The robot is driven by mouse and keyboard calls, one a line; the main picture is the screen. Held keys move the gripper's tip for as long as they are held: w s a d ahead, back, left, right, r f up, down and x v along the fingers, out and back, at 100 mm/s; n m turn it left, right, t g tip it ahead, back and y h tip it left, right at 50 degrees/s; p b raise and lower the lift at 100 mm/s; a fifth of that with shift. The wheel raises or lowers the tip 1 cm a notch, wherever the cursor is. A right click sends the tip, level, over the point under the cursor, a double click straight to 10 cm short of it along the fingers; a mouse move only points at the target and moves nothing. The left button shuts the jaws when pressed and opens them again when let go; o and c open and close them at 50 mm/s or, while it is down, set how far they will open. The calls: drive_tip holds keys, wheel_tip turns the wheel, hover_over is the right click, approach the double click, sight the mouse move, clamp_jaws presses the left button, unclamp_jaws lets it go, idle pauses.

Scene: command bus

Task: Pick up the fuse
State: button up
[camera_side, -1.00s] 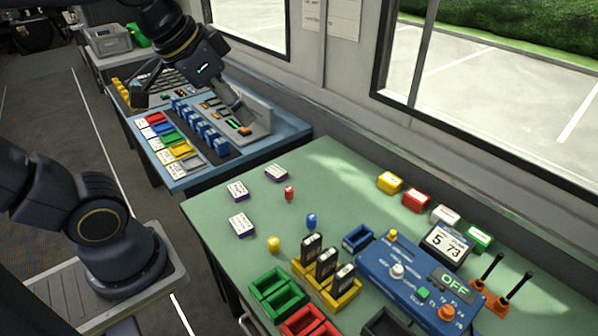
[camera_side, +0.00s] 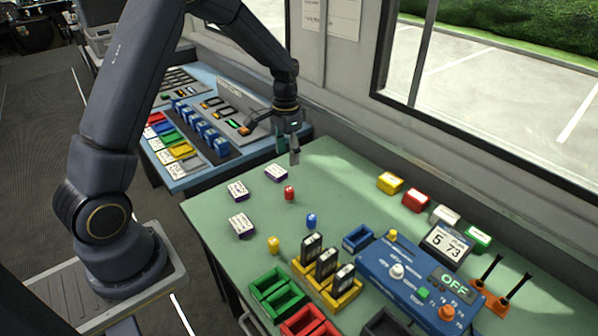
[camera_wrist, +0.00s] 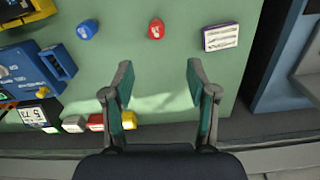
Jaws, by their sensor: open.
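Three small rounded pieces that look like fuses stand on the green table: a red one (camera_side: 290,193), a blue one (camera_side: 311,221) and a yellow one (camera_side: 273,244). I cannot tell which one the task means. My gripper (camera_side: 293,158) is above the table's far left part, pointing down, higher than the red piece and behind it. In the wrist view my gripper (camera_wrist: 158,80) is open with nothing between its fingers. The red piece (camera_wrist: 156,29) shows beyond the gap between the fingertips, and the blue piece (camera_wrist: 87,29) is to its left.
White-labelled purple blocks (camera_side: 238,190) lie left of the red piece. A blue control box (camera_side: 400,275), black modules in a yellow holder (camera_side: 345,293) and green bins (camera_side: 275,292) are to the right and front. Coloured blocks (camera_side: 390,182) line the back edge.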

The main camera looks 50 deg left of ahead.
sight(288, 189)
wheel_tip(288, 189, down, 8)
drive_tip(key=shift+f, duration=0.1)
drive_tip(key=shift+s+d+f, duration=0.15)
drive_tip(key=shift+f, duration=1.25)
drive_tip(key=shift+s+d+f, duration=0.1)
drive_tip(key=shift+d+f, duration=0.05)
drive_tip(key=shift+f, duration=1.2)
drive_tip(key=shift+c, duration=0.3)
drive_tip(key=c, duration=0.9)
drive_tip(key=shift+r, duration=0.15)
